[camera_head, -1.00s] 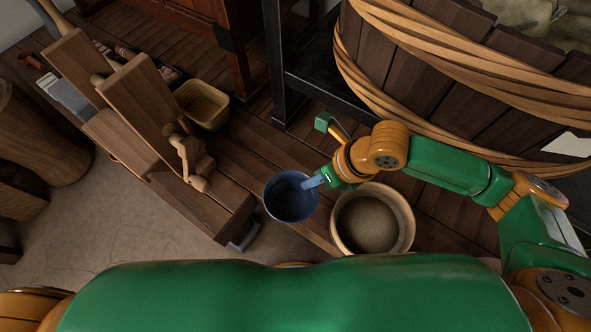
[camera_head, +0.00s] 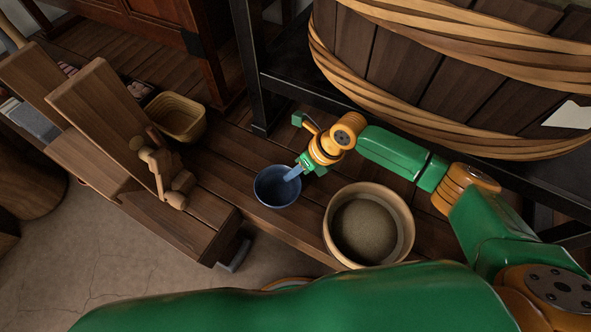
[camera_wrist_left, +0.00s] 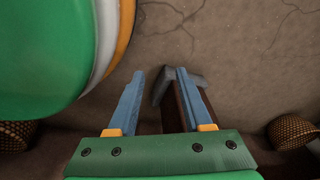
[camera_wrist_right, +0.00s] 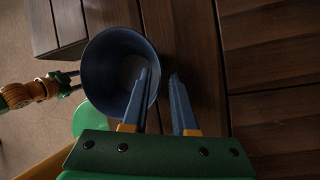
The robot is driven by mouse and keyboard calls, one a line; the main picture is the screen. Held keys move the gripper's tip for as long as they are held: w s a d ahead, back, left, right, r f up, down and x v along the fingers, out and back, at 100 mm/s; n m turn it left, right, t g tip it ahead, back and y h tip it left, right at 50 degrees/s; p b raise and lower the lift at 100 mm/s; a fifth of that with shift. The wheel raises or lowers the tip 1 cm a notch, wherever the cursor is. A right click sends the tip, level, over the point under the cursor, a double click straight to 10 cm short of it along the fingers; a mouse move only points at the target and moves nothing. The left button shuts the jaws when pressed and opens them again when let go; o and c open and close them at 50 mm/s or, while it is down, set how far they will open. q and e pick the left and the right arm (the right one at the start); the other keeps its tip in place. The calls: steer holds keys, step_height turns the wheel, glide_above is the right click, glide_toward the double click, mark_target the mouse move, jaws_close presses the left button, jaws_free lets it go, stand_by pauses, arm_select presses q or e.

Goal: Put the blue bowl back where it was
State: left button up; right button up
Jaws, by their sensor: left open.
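My right gripper (camera_head: 291,174) is at the bowl's right rim. In the right wrist view the bowl (camera_wrist_right: 112,75) is left of centre, and the right gripper (camera_wrist_right: 160,72) straddles its wall, one finger inside and one outside, with a gap between them. My left gripper (camera_wrist_left: 160,75) is open and empty in the left wrist view, above the bench's end; the head view does not show it.
The round tub (camera_head: 330,232) is close to the bowl's right. The wooden bench (camera_head: 215,222) with a jointed wooden figure (camera_head: 165,172) is left. A yellowish basket (camera_head: 180,117) stands behind the bench. A black frame and big slatted vat (camera_head: 430,75) stand behind my right arm.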

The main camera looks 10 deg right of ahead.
steer(key=shift+r, duration=0.2)
arm_select(q)
steer(key=shift+s+a+r+p, duration=0.3)
steer(key=shift+s+a+p, duration=0.2)
steer(key=shift+s+p, duration=0.15)
steer(key=shift+s+a+r+p, duration=0.25)
steer(key=shift+s+a+p, duration=0.2)
steer(key=shift+s+p, duration=0.15)
arm_select(e)
steer(key=v, duration=0.7)
steer(key=shift+r, duration=0.15)
